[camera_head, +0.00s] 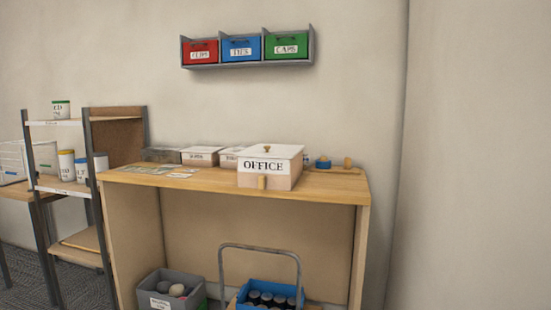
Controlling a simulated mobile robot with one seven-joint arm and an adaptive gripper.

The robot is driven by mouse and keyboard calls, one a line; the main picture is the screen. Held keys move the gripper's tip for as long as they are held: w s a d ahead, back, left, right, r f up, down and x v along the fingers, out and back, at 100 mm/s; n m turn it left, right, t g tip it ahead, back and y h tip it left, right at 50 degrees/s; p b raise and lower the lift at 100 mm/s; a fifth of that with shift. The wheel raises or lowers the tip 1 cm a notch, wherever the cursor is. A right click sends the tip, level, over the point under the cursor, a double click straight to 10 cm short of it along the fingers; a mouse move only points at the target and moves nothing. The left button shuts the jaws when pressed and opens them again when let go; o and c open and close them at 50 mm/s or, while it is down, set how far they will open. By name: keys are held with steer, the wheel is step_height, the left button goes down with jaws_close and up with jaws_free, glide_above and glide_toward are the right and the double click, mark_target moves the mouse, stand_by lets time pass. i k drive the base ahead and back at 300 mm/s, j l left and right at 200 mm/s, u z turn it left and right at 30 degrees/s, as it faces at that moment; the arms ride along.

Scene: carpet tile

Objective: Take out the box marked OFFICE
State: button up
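The box marked OFFICE (264,174) stands on the wooden table top, near its front edge and right of the middle. It has a white lid with a small knob on top, a pinkish lower body and a tan tab at the front. The lid looks shut, so the inside is hidden. My gripper is not in view.
The table (134,180) also bears smaller white-lidded boxes (201,156), flat cards (181,173) and small blue items (323,163). A wall rack holds red, blue and green bins (286,46). Below are a grey crate (160,300) and a blue crate (262,285). Shelves (62,190) stand left.

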mark_target(260, 173)
steer(key=i+j+z, duration=0.1)
steer(key=z, duration=1.05)
steer(key=j+z, duration=0.95)
steer(key=k+j+z, duration=0.15)
steer(key=j, duration=0.25)
steer(key=k+j+z, duration=0.2)
steer(key=j, duration=0.15)
steer(key=j+z, duration=0.15)
steer(key=j, duration=0.25)
steer(key=k+j, duration=0.15)
steer(key=j, duration=0.25)
steer(key=k+j, duration=0.15)
steer(key=j, duration=0.2)
steer(key=k+j+z, duration=0.1)
steer(key=j, duration=0.3)
steer(key=k+j, duration=0.45)
steer(key=j, duration=0.25)
